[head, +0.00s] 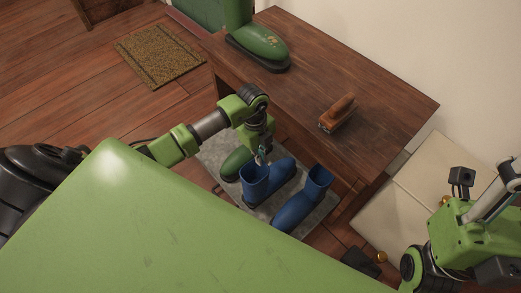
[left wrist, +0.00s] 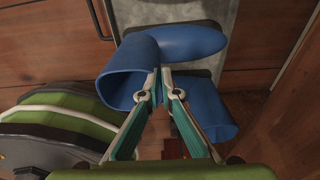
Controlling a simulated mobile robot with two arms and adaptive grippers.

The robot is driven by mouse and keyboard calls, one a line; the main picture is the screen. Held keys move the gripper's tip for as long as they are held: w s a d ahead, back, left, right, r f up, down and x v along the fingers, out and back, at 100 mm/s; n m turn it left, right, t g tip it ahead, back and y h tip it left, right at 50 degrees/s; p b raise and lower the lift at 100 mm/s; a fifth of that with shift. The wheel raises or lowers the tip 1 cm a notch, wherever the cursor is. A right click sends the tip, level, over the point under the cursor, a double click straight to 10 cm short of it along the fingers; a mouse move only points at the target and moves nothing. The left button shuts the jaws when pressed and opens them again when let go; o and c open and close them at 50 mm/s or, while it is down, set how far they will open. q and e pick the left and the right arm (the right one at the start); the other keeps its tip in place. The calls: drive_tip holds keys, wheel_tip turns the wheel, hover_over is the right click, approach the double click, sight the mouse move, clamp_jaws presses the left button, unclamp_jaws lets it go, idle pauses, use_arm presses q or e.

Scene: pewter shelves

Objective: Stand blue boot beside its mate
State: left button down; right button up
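Two blue boots are over a grey mat (head: 214,150) on the floor. The left blue boot (head: 256,187) has its opening towards me and its toe to the upper right. The right blue boot (head: 292,211) has its opening at the upper right and its foot to the lower left. My left gripper (head: 261,157) is at the left boot's rim. In the left wrist view its fingertips close on the rim of that boot (left wrist: 117,75); the other boot (left wrist: 219,118) is partly behind a finger. My right arm shows at the right edge; its fingertips are not visible.
A wooden bench (head: 300,75) stands behind the mat, with a green boot (head: 262,40) and a brown brush (head: 338,112) on it. Another green boot (head: 235,165) is left of the blue boots. A doormat (head: 160,55) lies at the upper left.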

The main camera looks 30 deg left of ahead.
use_arm(q)
drive_tip(key=shift+f, duration=0.35)
drive_tip(key=c, duration=2.2)
unclamp_jaws()
drive_tip(key=shift+f, duration=0.1)
